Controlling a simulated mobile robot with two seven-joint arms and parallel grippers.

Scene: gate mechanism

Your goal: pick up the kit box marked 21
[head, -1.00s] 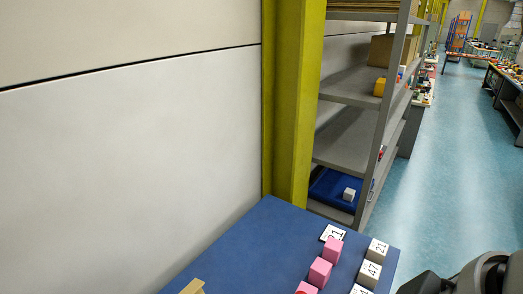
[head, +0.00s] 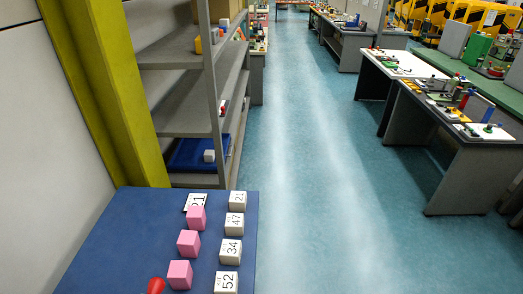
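The white kit box marked 21 (head: 238,200) stands at the far right corner of the blue table (head: 110,240). It is the farthest in a row of white boxes, ahead of the boxes marked 47 (head: 234,224), 34 (head: 230,251) and 52 (head: 226,281). A flat white card marked 21 (head: 194,202) lies to its left, partly hidden by a pink block (head: 196,218). Neither of my grippers shows in the head view now.
More pink blocks (head: 188,243) stand left of the white boxes, with a red object (head: 156,286) at the bottom edge. A yellow post (head: 120,100) and grey shelves (head: 185,125) stand behind the table. The blue-green floor (head: 310,170) to the right is clear.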

